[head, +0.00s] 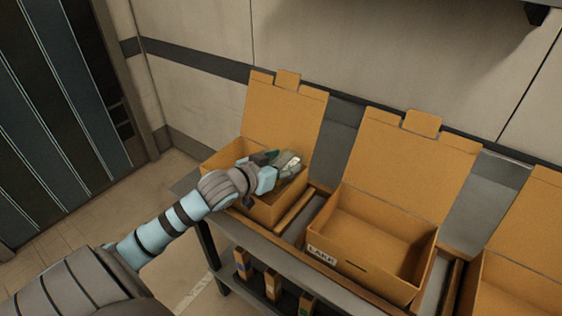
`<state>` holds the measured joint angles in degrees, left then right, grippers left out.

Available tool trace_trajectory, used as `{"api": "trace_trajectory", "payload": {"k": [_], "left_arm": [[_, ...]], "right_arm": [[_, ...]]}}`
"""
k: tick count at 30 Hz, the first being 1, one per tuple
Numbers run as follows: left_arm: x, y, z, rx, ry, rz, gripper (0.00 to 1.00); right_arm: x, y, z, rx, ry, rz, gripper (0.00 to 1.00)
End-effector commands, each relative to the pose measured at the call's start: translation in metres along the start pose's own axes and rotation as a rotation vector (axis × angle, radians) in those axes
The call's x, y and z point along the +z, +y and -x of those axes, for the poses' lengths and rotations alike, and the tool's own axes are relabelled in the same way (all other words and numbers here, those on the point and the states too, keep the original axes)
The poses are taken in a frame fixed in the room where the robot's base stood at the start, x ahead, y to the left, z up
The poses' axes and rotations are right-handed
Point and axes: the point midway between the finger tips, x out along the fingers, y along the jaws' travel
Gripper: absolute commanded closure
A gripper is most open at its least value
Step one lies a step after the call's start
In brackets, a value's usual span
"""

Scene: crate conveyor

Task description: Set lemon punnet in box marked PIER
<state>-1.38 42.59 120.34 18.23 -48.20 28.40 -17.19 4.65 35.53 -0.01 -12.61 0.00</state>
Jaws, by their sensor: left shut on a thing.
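My left gripper (284,165) is over the opening of the left cardboard box (285,112), whose lid stands open at the back. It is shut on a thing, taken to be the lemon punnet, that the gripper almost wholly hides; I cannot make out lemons. My arm covers part of this box's front, and no PIER mark can be read on it. The middle box (375,262) is open, looks empty and bears a label reading LAKE. My right gripper is not in view.
A third open box (520,290) is cut off at the right edge. The boxes stand on a grey bench (345,142) with low dividers between them. Several small upright items (272,284) stand on a shelf below. A wall rises behind.

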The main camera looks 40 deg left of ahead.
Motion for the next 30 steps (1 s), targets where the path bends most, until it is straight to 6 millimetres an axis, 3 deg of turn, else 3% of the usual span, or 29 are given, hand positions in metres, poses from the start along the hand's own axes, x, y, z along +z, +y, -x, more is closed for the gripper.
{"api": "trace_trajectory", "payload": {"k": [4, 5, 9, 17, 21, 25, 30], "left_arm": [[0.002, 0.0, -0.001, 0.0, 0.0, 0.0, 0.78], [0.002, 0.0, -0.001, 0.0, 0.0, 0.0, 0.49], [0.002, 0.0, -0.001, 0.0, 0.0, 0.0, 0.31], [0.002, 0.0, -0.001, 0.0, 0.0, 0.0, 0.31], [-0.01, -0.001, 0.004, 0.0, 0.001, -0.002, 0.31], [-0.011, -0.001, 0.036, 0.0, -0.007, -0.013, 0.31], [-0.017, -0.001, 0.085, -0.004, -0.012, -0.01, 0.31]], "right_arm": [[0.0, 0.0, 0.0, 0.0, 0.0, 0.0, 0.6], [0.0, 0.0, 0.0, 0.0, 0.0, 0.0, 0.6], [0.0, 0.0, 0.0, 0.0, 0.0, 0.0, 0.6], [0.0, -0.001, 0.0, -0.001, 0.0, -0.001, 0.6], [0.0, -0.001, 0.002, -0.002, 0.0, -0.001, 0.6], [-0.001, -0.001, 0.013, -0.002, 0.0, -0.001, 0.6], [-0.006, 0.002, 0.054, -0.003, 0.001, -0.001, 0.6]]}}
